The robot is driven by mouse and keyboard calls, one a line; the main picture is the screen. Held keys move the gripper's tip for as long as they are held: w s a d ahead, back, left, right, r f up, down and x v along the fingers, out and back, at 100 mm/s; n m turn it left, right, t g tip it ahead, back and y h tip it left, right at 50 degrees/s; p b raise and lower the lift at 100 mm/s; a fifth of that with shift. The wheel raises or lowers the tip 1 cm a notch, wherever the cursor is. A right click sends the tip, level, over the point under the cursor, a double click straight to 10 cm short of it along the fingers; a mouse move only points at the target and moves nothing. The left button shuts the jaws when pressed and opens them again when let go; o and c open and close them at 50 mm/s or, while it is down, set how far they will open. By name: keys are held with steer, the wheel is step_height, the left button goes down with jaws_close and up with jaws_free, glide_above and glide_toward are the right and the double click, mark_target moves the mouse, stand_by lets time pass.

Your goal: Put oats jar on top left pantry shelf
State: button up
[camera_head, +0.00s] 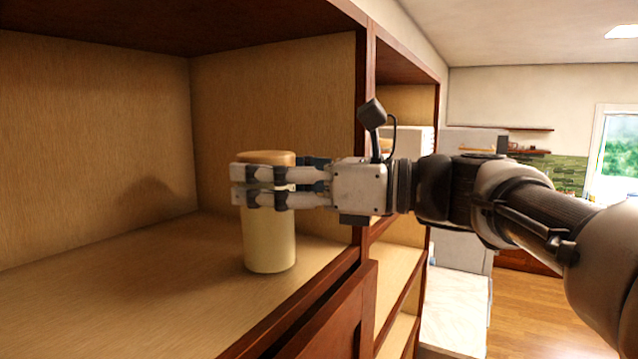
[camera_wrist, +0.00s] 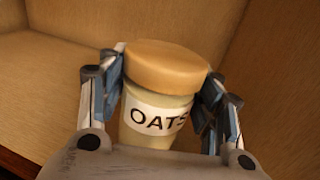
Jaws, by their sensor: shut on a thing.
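The oats jar (camera_head: 269,241) is a pale cream cylinder with a tan lid, upright inside a wooden shelf compartment (camera_head: 110,290). My gripper (camera_head: 240,187) reaches in from the right and is shut around the jar's upper part, just below the lid. In the wrist view the jar (camera_wrist: 160,125) shows a white label reading "OATS", with a finger on each side. The jar's base is low, close to the shelf board; I cannot tell whether it touches.
A dark red-brown post (camera_head: 363,130) stands at the compartment's right edge, close behind my gripper. More shelves (camera_head: 400,270) lie to the right. The compartment floor left of the jar is bare.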

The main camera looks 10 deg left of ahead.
stand_by(0.3)
steer(key=o, duration=1.7)
steer(key=shift+f, duration=0.15)
steer(key=shift+c, duration=0.2)
steer(key=s+d, duration=0.2)
steer(key=d, duration=1)
steer(key=shift+a, duration=0.1)
